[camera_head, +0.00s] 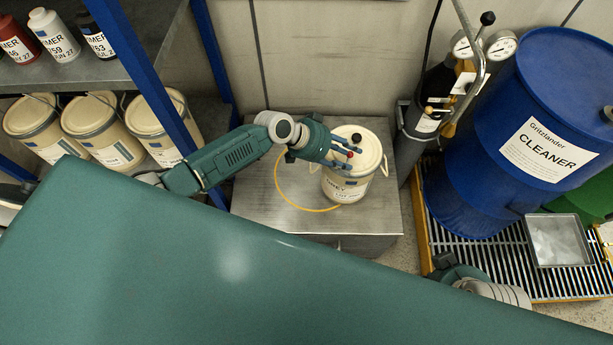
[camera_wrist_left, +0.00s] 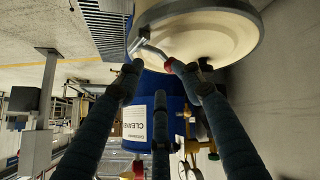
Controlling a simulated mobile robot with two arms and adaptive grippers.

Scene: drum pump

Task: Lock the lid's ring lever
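A cream can (camera_head: 345,181) with a cream lid (camera_head: 370,143) stands upright on a grey metal table. In the left wrist view the lid (camera_wrist_left: 205,38) fills the top, with a metal ring lever (camera_wrist_left: 150,47) with a red tip at its near edge. My left gripper (camera_head: 347,158) is at the can's near left side, at lid height. In the wrist view its fingers (camera_wrist_left: 158,75) are spread apart around the lever's red end; nothing looks clamped, and contact is unclear. Part of my right arm's end (camera_head: 455,272) shows at lower right; its fingers cannot be made out.
A dark cylinder with gauges (camera_head: 430,105) and a blue cleaner drum (camera_head: 505,120) stand to the right. A shelf with cream cans (camera_head: 95,125) is at left. The table's left part is clear.

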